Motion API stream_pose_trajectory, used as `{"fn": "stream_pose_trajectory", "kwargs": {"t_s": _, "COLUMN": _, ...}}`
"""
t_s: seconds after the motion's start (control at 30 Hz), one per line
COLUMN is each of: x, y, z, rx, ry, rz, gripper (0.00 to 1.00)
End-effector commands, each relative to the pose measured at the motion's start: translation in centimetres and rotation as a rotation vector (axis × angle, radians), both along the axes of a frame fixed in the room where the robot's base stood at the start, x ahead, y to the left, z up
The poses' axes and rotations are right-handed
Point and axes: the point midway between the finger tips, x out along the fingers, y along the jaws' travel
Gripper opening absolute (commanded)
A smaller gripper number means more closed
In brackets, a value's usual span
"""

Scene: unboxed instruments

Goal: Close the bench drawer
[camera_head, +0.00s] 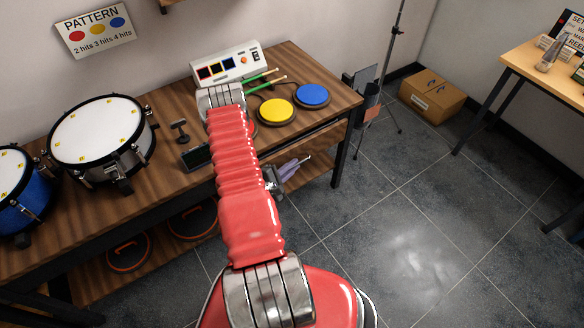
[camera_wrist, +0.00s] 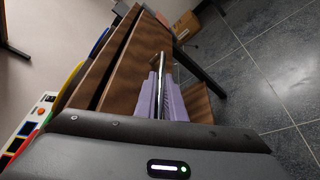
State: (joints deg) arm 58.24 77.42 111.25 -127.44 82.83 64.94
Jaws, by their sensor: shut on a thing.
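The bench drawer's wooden front (camera_wrist: 138,68) shows in the wrist view, beside the bench top's edge with a dark gap between them. A slim silver handle bar (camera_wrist: 161,72) runs along that front. My gripper (camera_wrist: 159,95) has its lilac fingers on both sides of the bar and is shut on it. In the head view my gripper (camera_head: 290,168) is low at the bench's front, below the top. My red arm hides most of the drawer there, so I cannot tell exactly how far out it stands.
The wooden bench (camera_head: 318,98) carries a snare drum (camera_head: 100,135), a blue drum (camera_head: 15,190), a white drum machine (camera_head: 228,66), a yellow pad (camera_head: 276,111) and a blue pad (camera_head: 312,95). A cardboard box (camera_head: 432,95) lies on the floor. The tiled floor (camera_head: 400,230) at right is clear.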

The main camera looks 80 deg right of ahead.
Motion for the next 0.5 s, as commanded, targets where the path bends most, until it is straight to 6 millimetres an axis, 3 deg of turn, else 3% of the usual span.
{"fn": "stream_pose_trajectory", "kwargs": {"t_s": 0.33, "x": 0.0, "y": 0.0, "z": -0.1, "rx": 0.003, "ry": 0.001, "rz": -0.001, "gripper": 0.00}}
{"fn": "stream_pose_trajectory", "kwargs": {"t_s": 0.5, "x": 1.3, "y": -1.2, "z": -0.1, "rx": 0.000, "ry": 0.000, "rz": 0.000, "gripper": 0.00}}
